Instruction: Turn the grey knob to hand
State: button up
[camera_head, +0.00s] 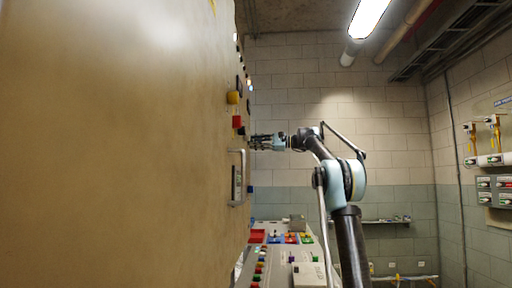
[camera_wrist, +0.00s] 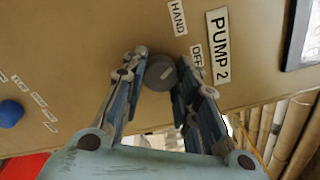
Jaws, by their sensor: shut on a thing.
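The grey knob (camera_wrist: 160,73) is on the tan panel (camera_wrist: 90,40) in the wrist view, at top centre between my fingertips. Labels beside it read "HAND" (camera_wrist: 178,17), "OFF" (camera_wrist: 197,58) and "PUMP 2" (camera_wrist: 218,40). My gripper (camera_wrist: 161,78) is shut on the knob, with one finger on each side of it. The fingers hide parts of the knob's sides, and I cannot tell its pointer position. In the head view my gripper (camera_head: 262,142) reaches left to the panel's face, and the knob itself is hidden there.
A blue knob (camera_wrist: 11,113) is on the panel at the left of the wrist view. A red button (camera_head: 237,121), a yellow knob (camera_head: 233,97) and a framed handle (camera_head: 238,180) stick out near my gripper. A console (camera_head: 285,262) with coloured buttons stands below.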

jog(key=shift+n, duration=1.1)
jog(key=shift+f, duration=0.1)
jog(key=o, duration=1.1)
jog(key=d, duration=1.2)
jog(key=shift+s+f, duration=0.15)
jog(key=shift+s, duration=0.15)
